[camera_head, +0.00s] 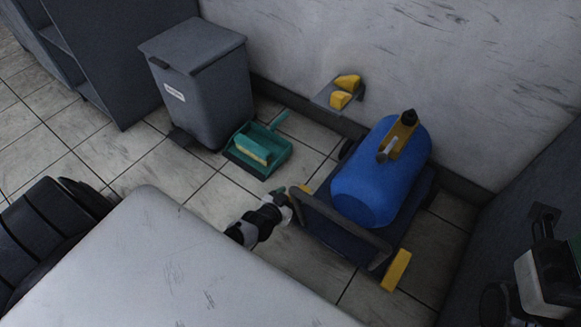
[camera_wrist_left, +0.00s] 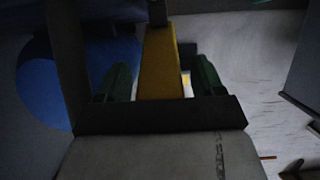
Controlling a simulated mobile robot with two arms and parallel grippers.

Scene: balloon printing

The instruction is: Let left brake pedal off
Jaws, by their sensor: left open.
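The blue tank (camera_head: 385,175) lies on a dark wheeled cart with a push handle (camera_head: 340,228). The left brake pedal (camera_head: 304,189) is a small yellow piece at the cart's near left corner. My left gripper (camera_head: 283,201) is low beside that corner, partly hidden by its own wrist. In the left wrist view its green fingers (camera_wrist_left: 162,82) are apart, one on each side of the yellow pedal (camera_wrist_left: 160,62). I cannot tell whether they touch it. The other yellow pedal (camera_head: 396,270) is at the cart's near right corner. My right gripper is not seen.
A pale flat surface (camera_head: 165,265) fills the lower foreground, and my left arm shows past its edge. A grey bin (camera_head: 205,90) and a green dustpan (camera_head: 260,150) stand left of the cart. Yellow wedges (camera_head: 340,98) are by the wall. A dark cabinet (camera_head: 525,190) closes the right side.

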